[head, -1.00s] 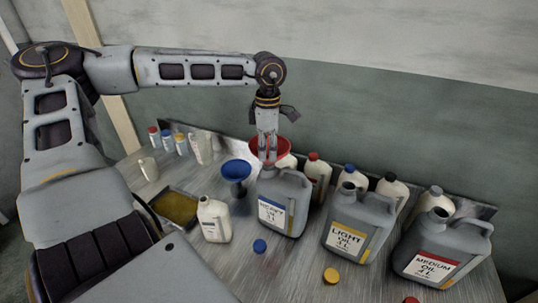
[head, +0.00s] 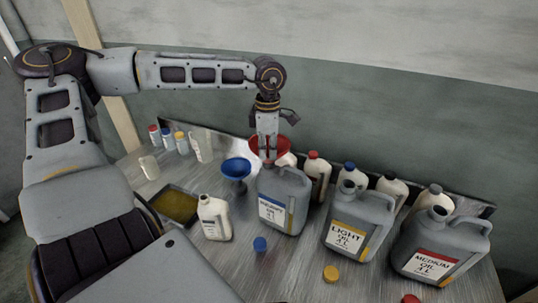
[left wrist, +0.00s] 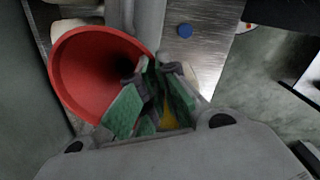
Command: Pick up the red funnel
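The red funnel (head: 272,148) stands at the back of the bench, behind the heavy oil can (head: 283,199). In the left wrist view its wide mouth (left wrist: 85,80) opens at the left. My left gripper (head: 269,158) points down at the funnel's rim. In the left wrist view the green-padded fingers (left wrist: 151,75) sit close together at the right side of the rim, one on the mouth side and one outside. They appear shut on the funnel's wall, though the contact is partly hidden. The funnel's lower part is hidden. My right gripper is not in view.
A blue funnel (head: 236,171) stands just left of the heavy oil can. The light oil can (head: 357,222) and medium oil can (head: 440,247) stand to the right. Several bottles line the back wall.

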